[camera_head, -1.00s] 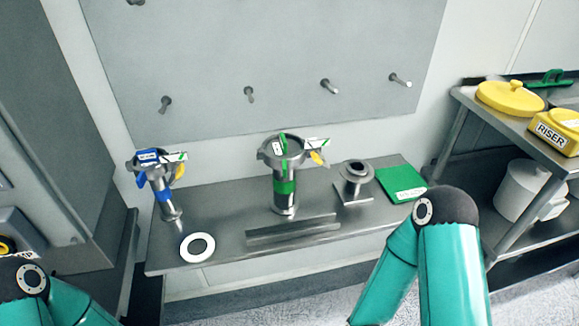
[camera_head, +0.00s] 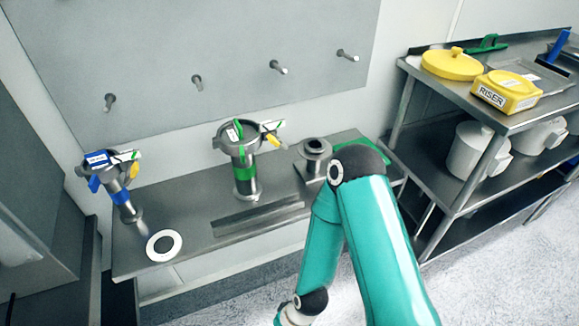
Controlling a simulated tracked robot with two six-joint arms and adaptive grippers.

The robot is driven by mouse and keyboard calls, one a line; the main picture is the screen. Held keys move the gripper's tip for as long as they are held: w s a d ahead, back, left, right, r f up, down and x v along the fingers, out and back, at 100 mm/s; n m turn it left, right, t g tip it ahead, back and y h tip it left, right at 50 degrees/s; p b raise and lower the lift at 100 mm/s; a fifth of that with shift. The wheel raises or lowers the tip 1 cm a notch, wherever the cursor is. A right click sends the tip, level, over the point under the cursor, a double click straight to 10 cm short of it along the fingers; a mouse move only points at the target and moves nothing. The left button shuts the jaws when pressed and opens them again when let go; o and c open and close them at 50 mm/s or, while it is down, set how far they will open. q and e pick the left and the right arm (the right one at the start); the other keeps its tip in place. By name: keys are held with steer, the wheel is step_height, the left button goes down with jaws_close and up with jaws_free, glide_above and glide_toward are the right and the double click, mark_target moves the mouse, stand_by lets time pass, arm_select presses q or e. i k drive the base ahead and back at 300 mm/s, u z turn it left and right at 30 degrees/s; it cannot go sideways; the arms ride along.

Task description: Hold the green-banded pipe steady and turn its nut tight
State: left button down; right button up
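The green-banded pipe (camera_head: 245,172) stands upright on the steel bench. It has a wide clamped ring (camera_head: 252,133) on top, with a green strip, a white tag and a yellow piece at its right side. I cannot make out its nut clearly at this size. My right arm reaches in front of the bench's right part, well to the right of the pipe and apart from it. Neither gripper is in view.
A blue-banded pipe (camera_head: 121,196) leans at the bench's left, near a white ring (camera_head: 164,245). A flanged fitting (camera_head: 314,158) and a metal angle bar (camera_head: 258,218) share the bench (camera_head: 200,200).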

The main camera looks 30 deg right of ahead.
mark_target(274, 139)
steer(key=u, duration=0.05)
steer(key=k, duration=0.75)
steer(key=z, duration=0.75)
steer(key=i, duration=1)
